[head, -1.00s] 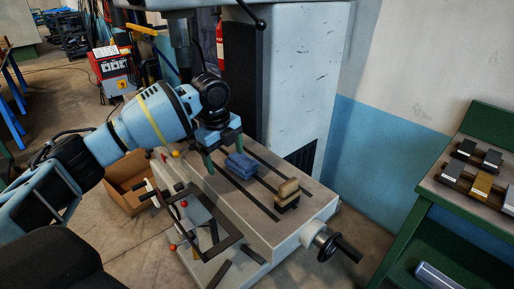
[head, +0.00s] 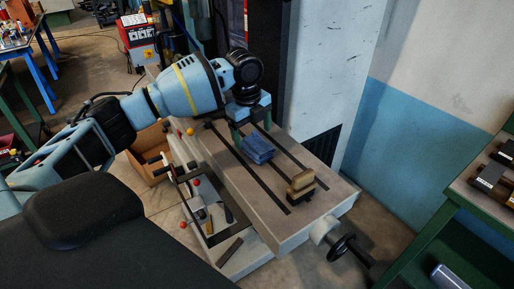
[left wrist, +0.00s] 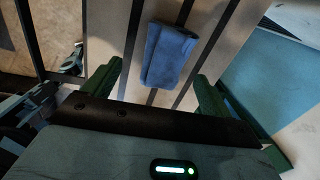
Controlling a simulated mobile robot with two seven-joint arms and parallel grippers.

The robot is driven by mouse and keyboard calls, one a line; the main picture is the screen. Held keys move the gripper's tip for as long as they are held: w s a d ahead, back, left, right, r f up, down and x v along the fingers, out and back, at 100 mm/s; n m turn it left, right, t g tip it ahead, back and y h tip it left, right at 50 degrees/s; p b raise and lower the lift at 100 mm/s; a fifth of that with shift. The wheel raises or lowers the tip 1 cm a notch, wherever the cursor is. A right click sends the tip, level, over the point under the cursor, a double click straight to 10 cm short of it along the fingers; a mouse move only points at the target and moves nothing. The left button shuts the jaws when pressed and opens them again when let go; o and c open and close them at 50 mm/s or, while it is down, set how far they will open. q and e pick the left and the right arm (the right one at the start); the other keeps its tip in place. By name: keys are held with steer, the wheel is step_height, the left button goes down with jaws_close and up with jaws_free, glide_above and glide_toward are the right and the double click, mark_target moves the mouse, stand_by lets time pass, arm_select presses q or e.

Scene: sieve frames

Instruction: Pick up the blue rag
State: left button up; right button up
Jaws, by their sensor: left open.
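The blue rag (head: 258,148) lies folded on the slotted metal machine table (head: 222,160). In the left wrist view the rag (left wrist: 168,55) lies ahead of the fingertips, roughly centred between them, across a dark slot. My left gripper (head: 252,128) is open and empty, just behind the rag in the head view. Its two green fingers also show in the left wrist view (left wrist: 155,82), spread wide apart, with the rag not between their pads. My right gripper is not in view.
A brush-like block with a tan top (head: 301,184) stands on the table near its front right. A handwheel (head: 342,247) juts from the table's end. A cardboard box (head: 150,150) is on the floor at left. A green bench (head: 470,190) stands at right.

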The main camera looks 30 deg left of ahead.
mark_target(257, 143)
arm_select(q)
steer(key=f, duration=0.2)
steer(key=w+d+f, duration=0.1)
steer(key=f, duration=0.1)
steer(key=shift+f, duration=0.4)
steer(key=c, duration=1.1)
steer(key=shift+r, duration=0.1)
